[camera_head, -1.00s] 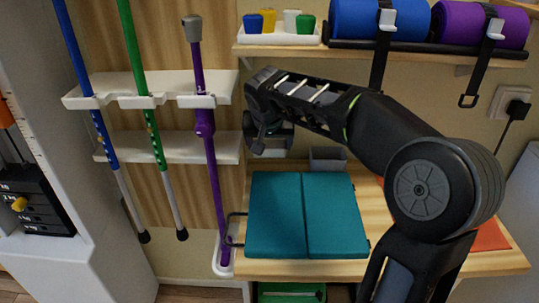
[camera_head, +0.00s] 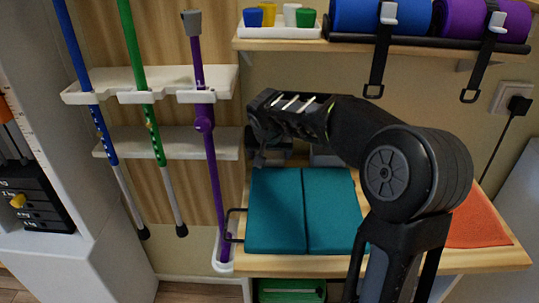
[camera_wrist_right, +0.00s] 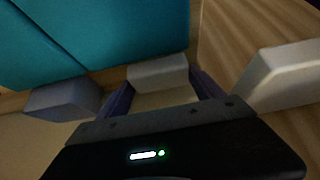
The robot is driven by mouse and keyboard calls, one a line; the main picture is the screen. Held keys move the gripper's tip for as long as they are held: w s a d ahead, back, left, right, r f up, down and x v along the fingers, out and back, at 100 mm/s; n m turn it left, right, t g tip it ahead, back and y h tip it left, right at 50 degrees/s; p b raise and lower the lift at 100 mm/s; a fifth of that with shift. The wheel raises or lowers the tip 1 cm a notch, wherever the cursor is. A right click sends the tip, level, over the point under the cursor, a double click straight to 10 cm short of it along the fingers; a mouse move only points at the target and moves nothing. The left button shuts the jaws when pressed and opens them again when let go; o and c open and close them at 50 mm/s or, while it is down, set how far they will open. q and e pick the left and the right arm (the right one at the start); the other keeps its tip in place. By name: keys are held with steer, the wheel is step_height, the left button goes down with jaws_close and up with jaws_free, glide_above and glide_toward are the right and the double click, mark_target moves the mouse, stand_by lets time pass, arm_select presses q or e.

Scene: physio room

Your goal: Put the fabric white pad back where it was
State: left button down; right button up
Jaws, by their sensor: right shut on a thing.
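My right gripper (camera_head: 268,155) is at the back left of the wooden table, just behind the teal folded mat (camera_head: 275,212). In the right wrist view its two fingers (camera_wrist_right: 162,92) are shut on a pale, whitish block (camera_wrist_right: 158,72), which I take for the fabric white pad. The teal mat (camera_wrist_right: 100,35) fills the upper left of that view. In the head view the gripper and arm hide the pad. I cannot tell whether the pad touches the table. My left gripper is not in view.
A grey box (camera_head: 326,157) stands behind the mat, beside the gripper. A purple cane (camera_head: 210,165) and white rack (camera_head: 218,145) are close on the left. An orange cloth (camera_head: 480,220) lies on the right. The shelf (camera_head: 300,47) is above.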

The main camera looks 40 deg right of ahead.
steer(key=shift+w+d+f, duration=0.1)
steer(key=shift+w+f, duration=0.05)
steer(key=shift+f, duration=0.2)
steer(key=o, duration=1.3)
steer(key=shift+r, duration=0.1)
steer(key=shift+r, duration=0.2)
steer(key=p+v, duration=0.1)
steer(key=v, duration=1)
steer(key=shift+s+r, duration=0.25)
steer(key=shift+r, duration=0.1)
